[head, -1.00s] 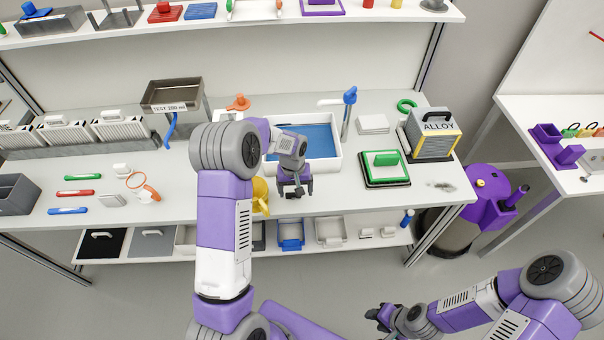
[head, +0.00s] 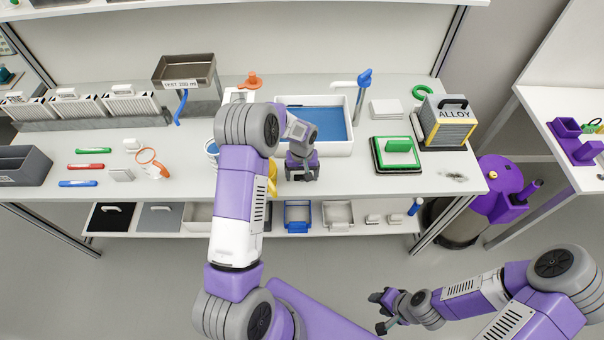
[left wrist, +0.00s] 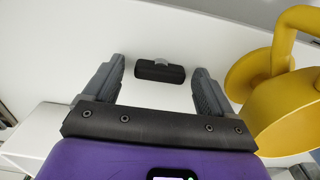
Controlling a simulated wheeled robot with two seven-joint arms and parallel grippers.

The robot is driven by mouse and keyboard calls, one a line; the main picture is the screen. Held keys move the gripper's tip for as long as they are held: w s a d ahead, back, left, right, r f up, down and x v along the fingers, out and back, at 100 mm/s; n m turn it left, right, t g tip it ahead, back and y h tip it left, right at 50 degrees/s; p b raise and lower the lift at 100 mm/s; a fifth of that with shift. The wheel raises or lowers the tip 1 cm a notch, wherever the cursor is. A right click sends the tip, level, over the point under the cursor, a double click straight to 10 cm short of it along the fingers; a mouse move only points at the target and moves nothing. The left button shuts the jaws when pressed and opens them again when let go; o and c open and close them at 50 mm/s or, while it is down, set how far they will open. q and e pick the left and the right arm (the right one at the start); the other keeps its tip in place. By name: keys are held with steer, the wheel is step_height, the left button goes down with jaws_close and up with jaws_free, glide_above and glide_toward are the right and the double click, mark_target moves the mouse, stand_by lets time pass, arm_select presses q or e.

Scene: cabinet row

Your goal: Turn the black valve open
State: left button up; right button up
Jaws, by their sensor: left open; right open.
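In the head view my left gripper (head: 302,173) is at the front edge of the bench, below the blue-bottomed basin, and hides the valve there. My right gripper (head: 381,312) is open and empty, low in front of the bench.
A yellow fixture (left wrist: 272,82) stands close to the right finger in the left wrist view. The white basin (head: 345,150) and its blue-handled tap (head: 364,78) are behind the left gripper. A green-framed block (head: 397,153) lies to the right. The floor before the bench is clear.

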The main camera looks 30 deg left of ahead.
arm_select(q)
steer(key=c, duration=1.1)
steer(key=shift+o, duration=0.2)
